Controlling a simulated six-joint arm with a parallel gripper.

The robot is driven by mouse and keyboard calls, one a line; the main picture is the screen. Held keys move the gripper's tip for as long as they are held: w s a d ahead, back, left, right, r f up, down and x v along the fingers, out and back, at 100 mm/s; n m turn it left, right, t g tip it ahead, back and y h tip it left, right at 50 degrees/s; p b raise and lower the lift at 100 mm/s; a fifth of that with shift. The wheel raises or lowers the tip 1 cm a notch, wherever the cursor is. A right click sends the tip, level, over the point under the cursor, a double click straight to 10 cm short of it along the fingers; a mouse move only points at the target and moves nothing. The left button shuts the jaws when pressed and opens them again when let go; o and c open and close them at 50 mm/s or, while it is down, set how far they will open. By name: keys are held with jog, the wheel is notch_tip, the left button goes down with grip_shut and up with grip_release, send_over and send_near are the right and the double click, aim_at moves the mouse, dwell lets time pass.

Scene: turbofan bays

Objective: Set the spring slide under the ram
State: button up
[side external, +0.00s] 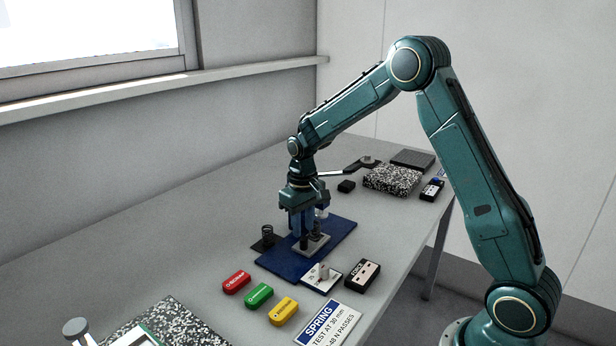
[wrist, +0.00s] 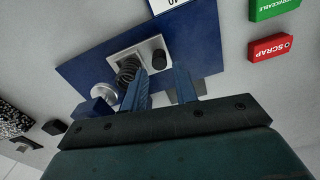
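The spring slide (side external: 318,246) is a light grey plate on the blue base (side external: 285,262); it also shows in the wrist view (wrist: 153,46). A dark coil spring (wrist: 127,70) and a short black knob (wrist: 158,59) stand upright on it. A silver round part (wrist: 103,91), apparently the ram, shows beside the spring in the wrist view; my gripper partly hides that area in the side view. My gripper (wrist: 162,72) points down over the slide, fingers apart, with the knob between them in the picture and a gap on each side. Contact cannot be told.
Red (side external: 236,282), green (side external: 259,295) and yellow (side external: 283,311) tags, a FORCE box (side external: 362,275) and a spring sign (side external: 328,323) lie in front. A speckled block (side external: 393,180) is behind.

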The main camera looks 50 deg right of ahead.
notch_tip(320, 180, up, 11)
dwell(0.4)
jog(key=shift+f, duration=0.15)
grip_shut()
jog(key=w+a+f+n+h, duration=0.1)
jog(key=a+f+n+h, duration=0.3)
jog(key=a+n, duration=0.7)
jog(key=n, duration=0.7)
jog(key=shift+w+f+g, duration=0.3)
jog(key=shift+w+f, duration=0.05)
